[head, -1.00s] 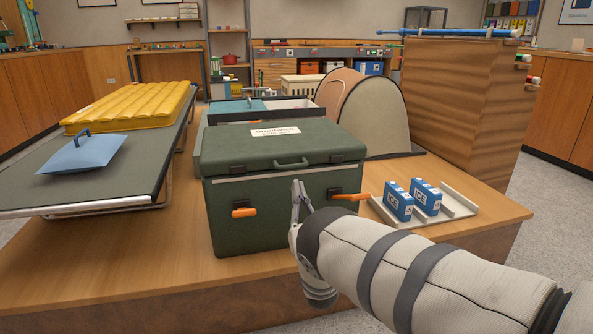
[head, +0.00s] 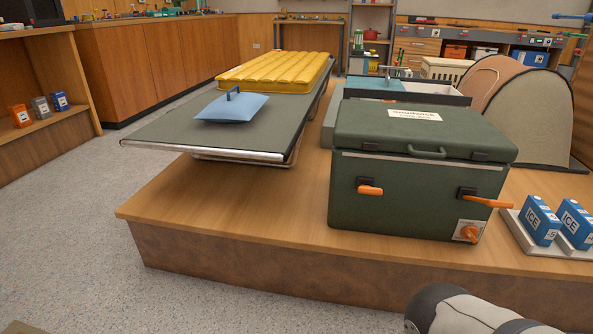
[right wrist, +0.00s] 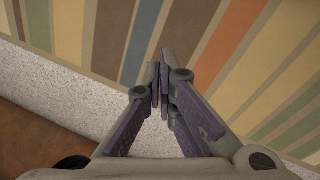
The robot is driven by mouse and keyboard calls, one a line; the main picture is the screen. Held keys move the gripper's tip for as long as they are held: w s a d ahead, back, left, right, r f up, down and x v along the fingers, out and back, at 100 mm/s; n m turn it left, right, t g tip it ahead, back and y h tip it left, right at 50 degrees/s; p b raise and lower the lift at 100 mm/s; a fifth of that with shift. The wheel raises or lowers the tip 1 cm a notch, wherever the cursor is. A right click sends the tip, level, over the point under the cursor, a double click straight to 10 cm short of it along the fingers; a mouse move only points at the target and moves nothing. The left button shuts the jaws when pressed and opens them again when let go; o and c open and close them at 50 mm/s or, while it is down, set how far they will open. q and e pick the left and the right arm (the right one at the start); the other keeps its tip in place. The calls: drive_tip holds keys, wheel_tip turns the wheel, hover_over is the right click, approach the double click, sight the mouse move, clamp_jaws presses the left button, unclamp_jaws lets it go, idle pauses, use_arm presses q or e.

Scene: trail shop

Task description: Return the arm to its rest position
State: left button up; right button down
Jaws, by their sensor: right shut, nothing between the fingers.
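My right arm (head: 470,311) shows only at the bottom right of the head view, low in front of the wooden platform; its gripper is out of that view. In the right wrist view my right gripper (right wrist: 163,75) is shut and empty, its fingertips together and touching nothing visible. The green cooler box (head: 415,195) stands on the platform with its lid down, apart from the arm. An orange latch handle (head: 370,190) lies level at its left front, and another (head: 487,202) sticks out at its right front. My left gripper is not in view.
The wooden platform (head: 240,232) has a bare front edge above speckled floor (head: 70,240). A cot (head: 180,140) holds a blue pillow (head: 232,107) and a yellow pad (head: 275,72). Blue ice packs (head: 540,220) stand right of the cooler. A striped surface (right wrist: 95,35) fills much of the wrist view.

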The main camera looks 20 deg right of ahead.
drive_tip(key=s+a+r+g+y, duration=0.1)
drive_tip(key=s+a+r+g, duration=0.2)
drive_tip(key=s+r, duration=0.3)
drive_tip(key=s+a+r+n+g+y, duration=0.1)
drive_tip(key=s+a+r+g, duration=0.15)
drive_tip(key=s, duration=0.55)
drive_tip(key=s+a+r+g+y, duration=0.1)
drive_tip(key=s+a+r+g, duration=0.15)
drive_tip(key=s+r, duration=0.4)
use_arm(q)
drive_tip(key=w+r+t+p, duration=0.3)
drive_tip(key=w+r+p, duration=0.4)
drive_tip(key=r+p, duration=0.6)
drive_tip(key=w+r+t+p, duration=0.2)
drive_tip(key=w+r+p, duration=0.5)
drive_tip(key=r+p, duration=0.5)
drive_tip(key=p, duration=0.3)
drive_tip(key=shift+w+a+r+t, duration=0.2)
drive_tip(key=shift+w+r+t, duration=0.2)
use_arm(e)
drive_tip(key=w+r+t, duration=0.3)
drive_tip(key=w+r, duration=0.4)
drive_tip(key=r, duration=0.5)
drive_tip(key=w+r+t, duration=0.2)
drive_tip(key=w+r, duration=0.5)
drive_tip(key=r, duration=0.5)
drive_tip(key=shift+d+t+h, duration=0.3)
drive_tip(key=shift+d+t, duration=0.1)
